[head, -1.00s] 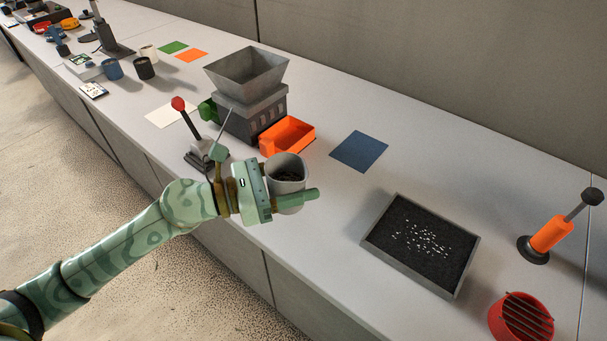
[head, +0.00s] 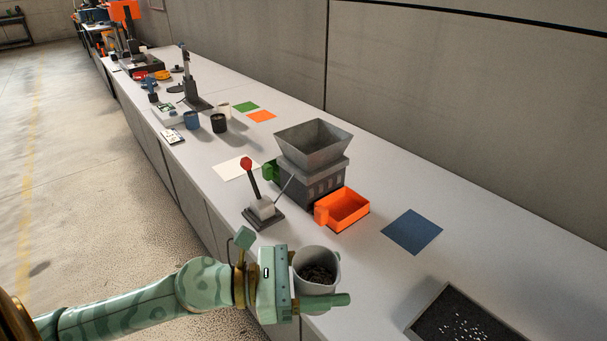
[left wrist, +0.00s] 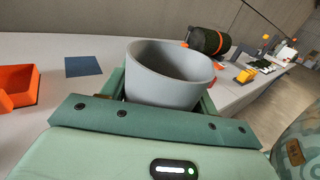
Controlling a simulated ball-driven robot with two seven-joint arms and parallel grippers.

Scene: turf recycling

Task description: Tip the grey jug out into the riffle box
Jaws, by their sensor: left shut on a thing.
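The grey jug (head: 318,262) is held about upright above the counter's front edge, with dark granules (head: 318,275) inside. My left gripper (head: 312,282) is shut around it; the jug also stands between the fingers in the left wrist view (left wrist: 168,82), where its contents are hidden. The riffle box (head: 312,182) stands on the counter beyond the jug, apart from it. It has a grey flared hopper (head: 313,150) on top, an orange bin (head: 345,208) on its near right side and a green bin (head: 270,171) at its left. My right gripper is not in view.
A lever press with a red knob (head: 246,163) stands left of the riffle box. A blue mat (head: 412,231) lies to its right, and a tray of black grains with white bits (head: 462,322) is nearer. Cups (head: 218,123) stand farther back.

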